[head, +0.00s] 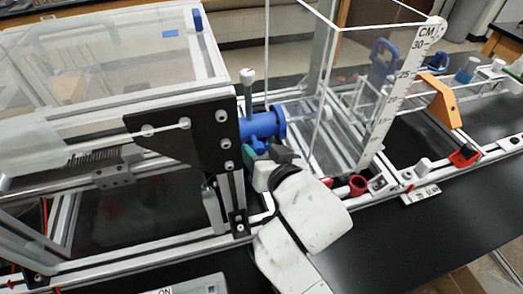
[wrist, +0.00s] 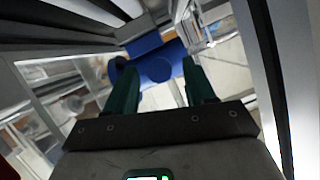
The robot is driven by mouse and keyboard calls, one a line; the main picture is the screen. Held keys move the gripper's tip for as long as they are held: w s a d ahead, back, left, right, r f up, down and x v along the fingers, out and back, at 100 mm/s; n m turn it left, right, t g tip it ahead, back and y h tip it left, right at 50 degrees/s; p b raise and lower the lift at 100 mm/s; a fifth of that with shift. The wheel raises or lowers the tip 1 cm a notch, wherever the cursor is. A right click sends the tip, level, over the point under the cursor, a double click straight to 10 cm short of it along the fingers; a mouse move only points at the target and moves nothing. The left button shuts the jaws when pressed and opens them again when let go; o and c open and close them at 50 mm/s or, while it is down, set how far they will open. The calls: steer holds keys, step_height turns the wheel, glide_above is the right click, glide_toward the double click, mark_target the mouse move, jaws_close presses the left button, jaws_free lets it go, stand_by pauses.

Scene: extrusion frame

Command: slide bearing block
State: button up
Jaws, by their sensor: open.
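A blue part with a round, flanged cylinder (head: 262,125), likely the bearing block, sits beside the black corner plate in the head view. A grey vertical rod rises just above it. In the wrist view the blue part (wrist: 158,66) lies ahead, between and beyond my two green fingers. My gripper (head: 252,155) is just below the blue part in the head view; it also shows in the wrist view (wrist: 157,72). The fingers stand apart, one on each side of the blue cylinder. I cannot tell whether either finger touches it.
A black bolted plate (head: 190,135) and aluminium frame bars stand close at left. A clear tank with a centimetre scale (head: 402,75) stands close at right. Red clamps (head: 357,185) and an orange bracket (head: 440,100) sit along the rail. The black tabletop (head: 400,240) is clear at front right.

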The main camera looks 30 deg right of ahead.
steer(key=shift+w+f, duration=0.1)
steer(key=shift+w, duration=0.15)
jaws_close()
stand_by(0.4)
